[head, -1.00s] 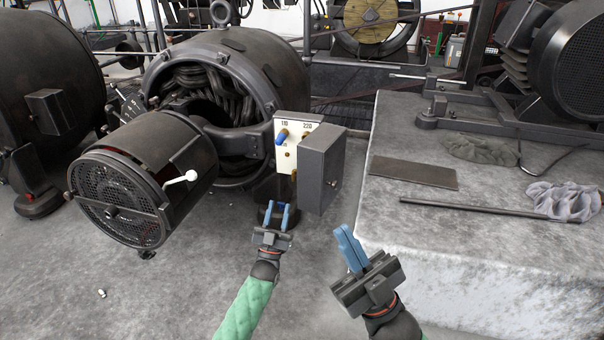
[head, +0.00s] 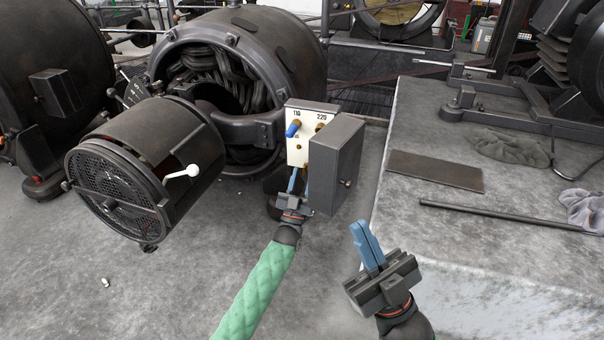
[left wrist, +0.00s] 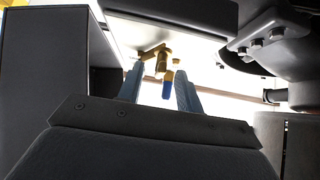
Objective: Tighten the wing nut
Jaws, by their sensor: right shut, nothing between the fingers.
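The pale terminal panel (head: 296,153), marked 110 and 220, is fixed to the front of the large dynamo (head: 270,60). A blue-handled lever (head: 293,129) and brass fittings show on it. In the left wrist view a brass wing-shaped nut (left wrist: 157,56) sticks out from the panel, with a blue piece (left wrist: 168,84) just below it. My left gripper (left wrist: 160,85) is open, its fingers on either side of the nut's lower end; contact is unclear. In the head view this gripper (head: 297,180) is under the panel, partly hidden. My right gripper (head: 363,243) is shut and empty.
A dark box cover (head: 335,165) stands open right of the panel, close to my left gripper. A stone block (head: 480,240) holding a flat plate (head: 436,170) and a rod (head: 500,214) is at right.

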